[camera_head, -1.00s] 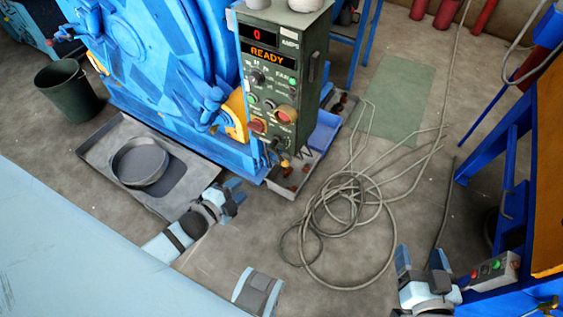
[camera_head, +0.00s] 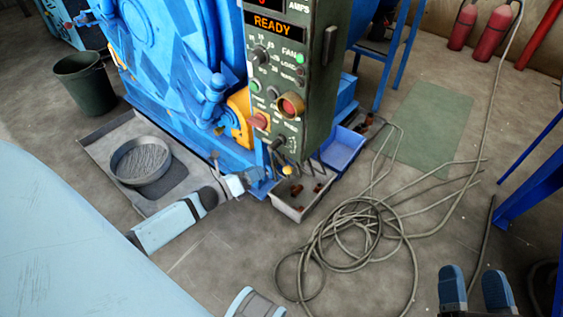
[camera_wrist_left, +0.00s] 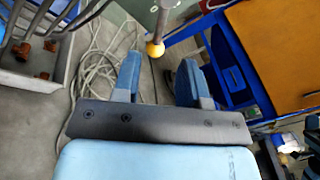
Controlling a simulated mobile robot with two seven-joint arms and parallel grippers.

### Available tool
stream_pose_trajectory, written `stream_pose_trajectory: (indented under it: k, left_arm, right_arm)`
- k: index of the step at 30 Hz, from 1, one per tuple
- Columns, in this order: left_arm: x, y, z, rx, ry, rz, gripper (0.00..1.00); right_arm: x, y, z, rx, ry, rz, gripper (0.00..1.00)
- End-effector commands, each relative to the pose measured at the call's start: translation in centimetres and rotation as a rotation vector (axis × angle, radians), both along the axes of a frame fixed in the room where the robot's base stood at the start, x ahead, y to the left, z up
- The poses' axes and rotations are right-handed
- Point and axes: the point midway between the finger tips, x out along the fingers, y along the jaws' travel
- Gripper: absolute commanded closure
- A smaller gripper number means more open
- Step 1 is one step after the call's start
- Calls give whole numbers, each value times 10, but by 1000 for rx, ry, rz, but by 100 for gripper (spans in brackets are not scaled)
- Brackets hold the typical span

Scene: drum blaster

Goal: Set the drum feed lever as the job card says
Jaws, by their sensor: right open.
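The green control panel (camera_head: 290,80) stands in front of the blue drum machine, with an orange READY display. A lever with a yellow ball knob (camera_head: 287,169) sticks out below the panel's lower edge. In the left wrist view the yellow knob (camera_wrist_left: 155,48) hangs on a grey rod just beyond the fingertips, roughly between them. My left gripper (camera_wrist_left: 158,72) is open and empty, apart from the knob. In the head view my left gripper (camera_head: 248,183) is left of the lever. My right gripper (camera_head: 475,275) is open and empty at lower right. No job card is readable.
A grey tray (camera_head: 110,140) with a round sieve (camera_head: 141,162) lies on the floor at left. A bin (camera_head: 298,205) with rusty pieces sits below the panel. A coiled cable (camera_head: 345,245) covers the floor at centre right. A dark bucket (camera_head: 85,82) stands at far left.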

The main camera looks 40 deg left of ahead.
Motion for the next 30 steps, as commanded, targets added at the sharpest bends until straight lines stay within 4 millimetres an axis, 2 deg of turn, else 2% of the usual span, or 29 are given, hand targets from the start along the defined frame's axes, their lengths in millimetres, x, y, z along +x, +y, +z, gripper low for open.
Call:
stream_pose_trajectory:
  k: [1, 6, 12, 18, 26, 29, 30]
  left_arm:
    - [13, -4, -1, 1, -3, -1, 61]
    - [47, -17, -2, -1, -2, -1, 61]
    - [76, -28, -1, -2, 0, 1, 61]
    - [87, -32, -1, -2, 1, 1, 61]
    - [88, -33, 0, -1, 2, 1, 61]
    - [88, -33, 0, -1, 2, 1, 79]
    - [88, -33, 0, -1, 2, 1, 88]
  right_arm:
    - [0, 0, -7, -5, 8, 3, 32]
    - [2, 1, -19, -23, 46, 14, 32]
    - [2, 2, -30, -40, 77, 25, 32]
    - [3, 3, -34, -49, 93, 30, 32]
    - [3, 3, -34, -50, 95, 31, 32]
    - [3, 3, -34, -50, 95, 31, 32]
    - [3, 3, -34, -50, 95, 31, 32]
